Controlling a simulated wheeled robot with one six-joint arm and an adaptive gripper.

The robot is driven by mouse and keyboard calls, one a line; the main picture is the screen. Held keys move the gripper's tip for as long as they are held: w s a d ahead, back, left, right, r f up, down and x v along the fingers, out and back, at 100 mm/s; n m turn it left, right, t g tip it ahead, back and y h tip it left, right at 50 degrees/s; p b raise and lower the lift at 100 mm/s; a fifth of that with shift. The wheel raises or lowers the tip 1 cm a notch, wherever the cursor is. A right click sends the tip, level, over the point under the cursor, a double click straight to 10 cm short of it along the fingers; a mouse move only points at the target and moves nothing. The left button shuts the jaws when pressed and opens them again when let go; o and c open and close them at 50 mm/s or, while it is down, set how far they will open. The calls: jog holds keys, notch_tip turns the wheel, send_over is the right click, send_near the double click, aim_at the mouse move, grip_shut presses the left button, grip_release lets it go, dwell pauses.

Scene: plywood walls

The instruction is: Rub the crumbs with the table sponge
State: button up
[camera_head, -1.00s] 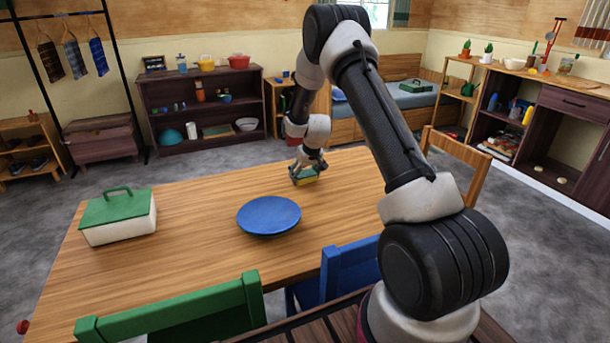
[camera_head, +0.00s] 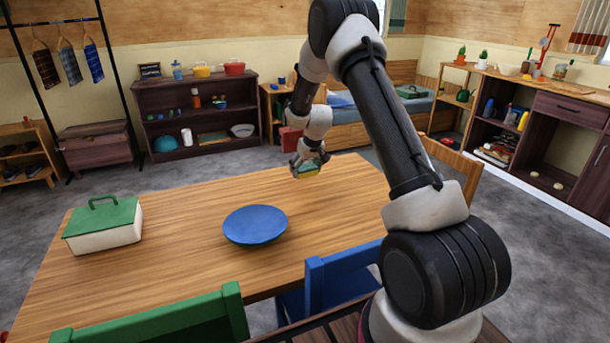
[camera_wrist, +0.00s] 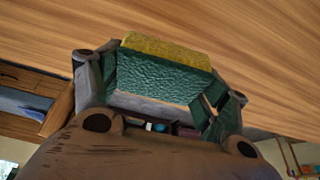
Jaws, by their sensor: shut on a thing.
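My gripper (camera_head: 308,166) is shut on the table sponge (camera_head: 307,171) near the far edge of the wooden table (camera_head: 190,235). In the wrist view the sponge (camera_wrist: 160,75) is a block with a rough green face and a yellow layer, held between the dark fingers of my gripper (camera_wrist: 155,92). Wood grain shows beyond it. I cannot tell whether the sponge touches the tabletop or is just above it. No crumbs can be made out in either view.
A blue plate (camera_head: 254,225) lies mid-table, and a white box with a green lid (camera_head: 103,228) stands at the left. A green chair (camera_head: 160,325) and a blue chair (camera_head: 335,275) are at the near side. Bare tabletop surrounds the plate.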

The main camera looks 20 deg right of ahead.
jog(key=shift+r, duration=1.6)
jog(key=shift+r, duration=0.1)
